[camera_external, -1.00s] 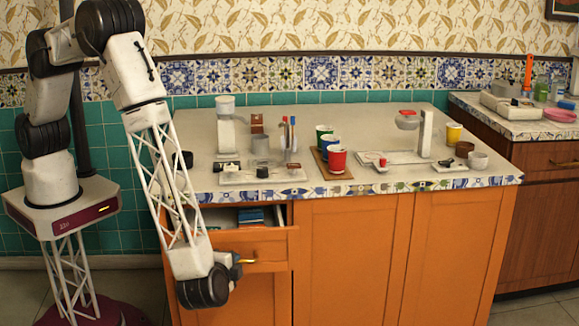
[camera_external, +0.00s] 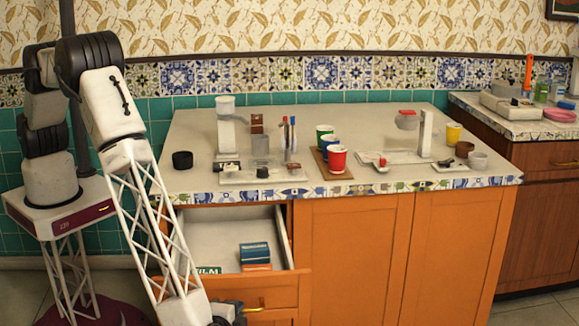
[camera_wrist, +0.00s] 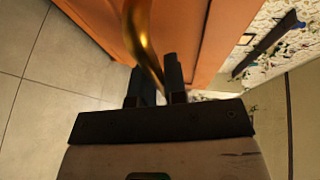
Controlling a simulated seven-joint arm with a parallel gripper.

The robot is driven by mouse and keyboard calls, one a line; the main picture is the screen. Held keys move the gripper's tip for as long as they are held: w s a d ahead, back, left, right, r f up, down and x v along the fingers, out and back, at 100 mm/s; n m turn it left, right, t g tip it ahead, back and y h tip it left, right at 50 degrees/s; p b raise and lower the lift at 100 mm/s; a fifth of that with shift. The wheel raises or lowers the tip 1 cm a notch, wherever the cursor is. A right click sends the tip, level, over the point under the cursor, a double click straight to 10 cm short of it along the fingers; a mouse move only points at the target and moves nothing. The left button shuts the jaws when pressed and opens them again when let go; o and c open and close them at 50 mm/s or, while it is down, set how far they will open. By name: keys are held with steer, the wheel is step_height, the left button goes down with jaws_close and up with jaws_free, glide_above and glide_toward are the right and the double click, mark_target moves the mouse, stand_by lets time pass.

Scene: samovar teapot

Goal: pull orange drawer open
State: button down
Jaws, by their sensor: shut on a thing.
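The orange drawer (camera_external: 279,290) is at the left of the orange cabinet and stands well open. A blue box (camera_external: 254,253) and a green-labelled item (camera_external: 207,270) lie inside it. The brass handle (camera_external: 254,303) is on the drawer's front. My gripper (camera_external: 240,310) is low at the drawer front, partly cut off by the bottom edge in the external view. In the wrist view, the two dark fingers of my gripper (camera_wrist: 159,82) are shut on the curved brass handle (camera_wrist: 145,40), with the orange drawer front (camera_wrist: 185,25) behind it.
The countertop (camera_external: 370,125) above holds several cups, including a red cup (camera_external: 337,159), and small appliances. The orange cabinet doors (camera_external: 355,260) to the right are closed. Tiled floor (camera_wrist: 40,80) shows clear at left in the wrist view.

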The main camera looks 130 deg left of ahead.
stand_by(0.3)
steer(key=c, duration=1.2)
jaws_free()
steer(key=v, duration=0.8)
steer(key=shift+a, duration=0.1)
